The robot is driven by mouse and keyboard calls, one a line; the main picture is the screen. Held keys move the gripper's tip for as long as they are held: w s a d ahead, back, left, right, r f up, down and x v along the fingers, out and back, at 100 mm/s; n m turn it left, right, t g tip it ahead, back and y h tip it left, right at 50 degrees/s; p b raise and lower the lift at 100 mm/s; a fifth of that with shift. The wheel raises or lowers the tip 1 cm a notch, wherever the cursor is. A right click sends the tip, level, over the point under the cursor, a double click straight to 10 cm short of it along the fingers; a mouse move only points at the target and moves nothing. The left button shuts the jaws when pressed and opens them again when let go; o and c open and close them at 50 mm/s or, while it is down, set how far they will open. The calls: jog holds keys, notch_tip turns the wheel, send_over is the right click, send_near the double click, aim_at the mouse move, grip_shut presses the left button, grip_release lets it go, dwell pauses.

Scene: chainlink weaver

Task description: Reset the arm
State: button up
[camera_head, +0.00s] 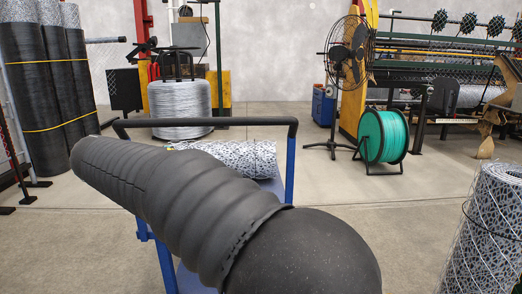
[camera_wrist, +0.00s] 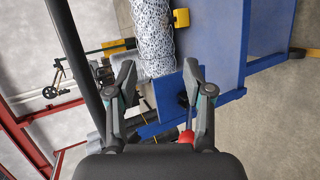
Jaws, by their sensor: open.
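My gripper (camera_wrist: 160,90) shows in the wrist view with its two fingers spread apart, open and with nothing held between the tips. Its fingers point toward a blue cart (camera_wrist: 213,35) that carries a roll of wire mesh (camera_wrist: 153,38). In the head view my black-sleeved arm stretches across the middle and hides much of the blue cart (camera_head: 291,165). The mesh roll (camera_head: 240,155) lies on the cart behind my arm. My gripper is not visible in the head view.
A black cart handle (camera_head: 205,122) rises behind my arm. A mesh roll (camera_head: 490,235) stands at the right. Tall dark rolls (camera_head: 40,90) stand at the left. A fan (camera_head: 350,45), a green spool (camera_head: 385,135) and a wire coil (camera_head: 180,105) stand farther back. Open floor lies between.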

jog(key=s+d+f+m+g+y, duration=0.1)
jog(key=s+d+f+m+g, duration=0.25)
jog(key=s+d+f, duration=0.5)
jog(key=s+d+f+m+g+y, duration=0.15)
jog(key=s+d+f+g, duration=0.35)
jog(key=d, duration=0.6)
jog(key=s+d+f+m, duration=0.2)
jog(key=s+d+m, duration=0.3)
jog(key=s+d, duration=0.3)
jog(key=s+d+f+m+t, duration=0.1)
jog(key=s+d+m, duration=0.4)
jog(key=s+d, duration=0.3)
jog(key=shift+s+d+f+y, duration=0.2)
jog(key=shift+d+f+y, duration=0.2)
jog(key=shift+d, duration=1.45)
jog(key=shift+t, duration=0.25)
jog(key=shift+c, duration=0.3)
